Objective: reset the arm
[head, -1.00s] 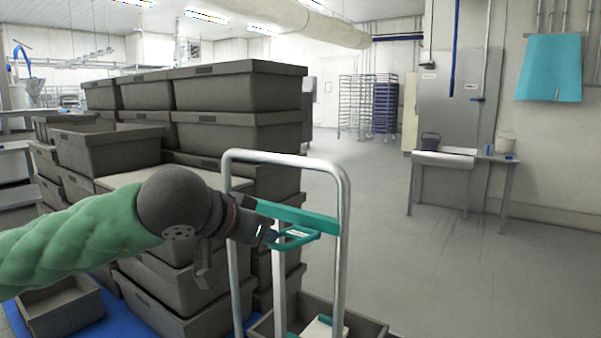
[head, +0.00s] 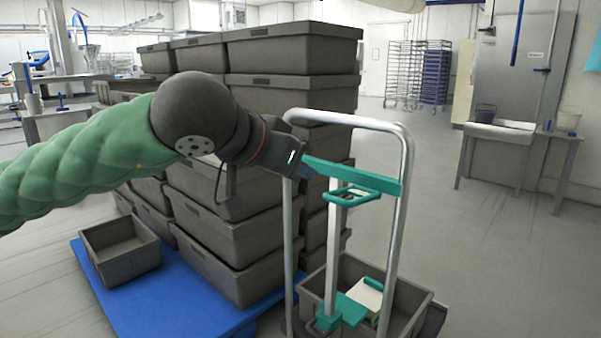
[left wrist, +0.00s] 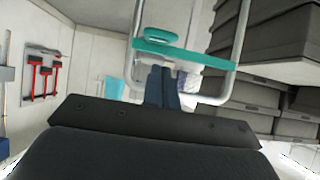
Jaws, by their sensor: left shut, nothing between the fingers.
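My left arm in its green sleeve comes in from the left in the head view. Its dark gripper (head: 306,166) is at the left end of the teal crossbar of a metal trolley (head: 404,190). Whether it touches the trolley, I cannot tell. In the left wrist view the two blue-grey fingers (left wrist: 162,86) are together with nothing between them, and the trolley frame with its teal bar (left wrist: 185,54) shows beyond them. My right gripper is not in view.
Stacked grey crates (head: 290,90) stand behind my arm, with an empty crate (head: 121,250) on a blue pallet (head: 160,300). Another grey crate (head: 418,300) is at the trolley's base. The floor to the right is open, up to a bench (head: 500,131) by the wall.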

